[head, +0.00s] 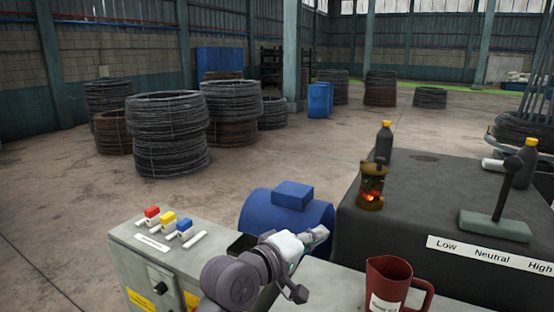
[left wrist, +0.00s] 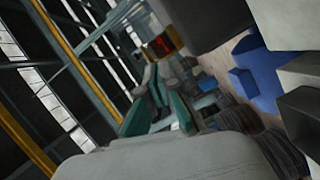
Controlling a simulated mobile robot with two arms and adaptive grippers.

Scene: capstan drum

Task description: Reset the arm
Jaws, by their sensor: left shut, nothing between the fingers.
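My left arm comes in at the bottom centre of the head view. My left gripper (head: 314,237) is shut and empty, in front of the blue motor (head: 288,222) in the picture, above the grey surface. In the left wrist view its teal fingers (left wrist: 160,110) show near the middle, with nothing held between them. My right gripper is not in view.
A control box (head: 140,262) with red, yellow and blue switches stands left. A red jug (head: 389,284) stands right of my gripper. The dark housing (head: 400,230) bears a glowing lantern (head: 371,187), a lever (head: 502,195) and dark bottles (head: 383,143). Wire coils (head: 168,135) stand behind.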

